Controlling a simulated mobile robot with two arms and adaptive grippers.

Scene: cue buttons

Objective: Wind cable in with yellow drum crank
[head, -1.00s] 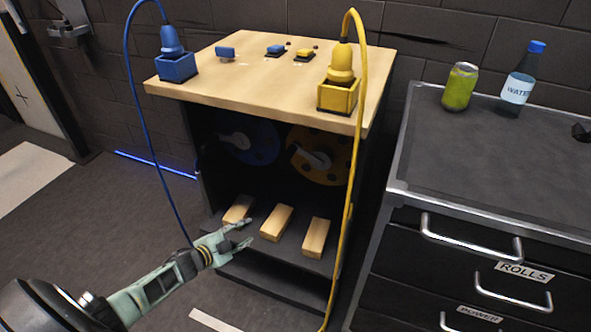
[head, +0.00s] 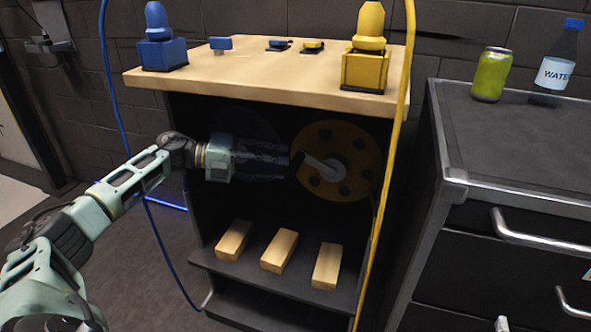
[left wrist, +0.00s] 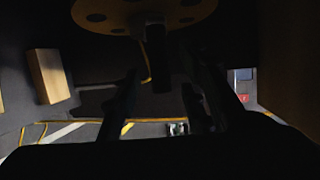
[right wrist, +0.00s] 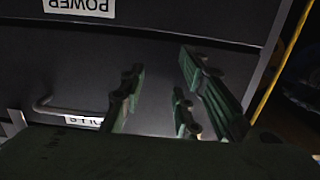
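The yellow drum (head: 338,137) is inside the dark cabinet, below the wooden top. Its crank has a pale arm (head: 325,169) and a dark handle (head: 297,164) that sticks out toward the left. My left gripper (head: 285,160) is open in front of the drums, fingers pointing right, its tips close to the handle. In the left wrist view the drum (left wrist: 110,22) is at the top and the dark handle (left wrist: 160,75) shows between the open fingers; contact cannot be told. The yellow cable (head: 393,160) hangs down the cabinet's right side. My right gripper (right wrist: 160,80) is open and empty.
The blue drum (head: 245,122) is mostly hidden behind my left gripper. Several wooden blocks (head: 280,250) lie on the lower shelf. Blue (head: 163,53) and yellow (head: 365,70) sockets stand on the top. The drawer cabinet (head: 500,160) stands at the right.

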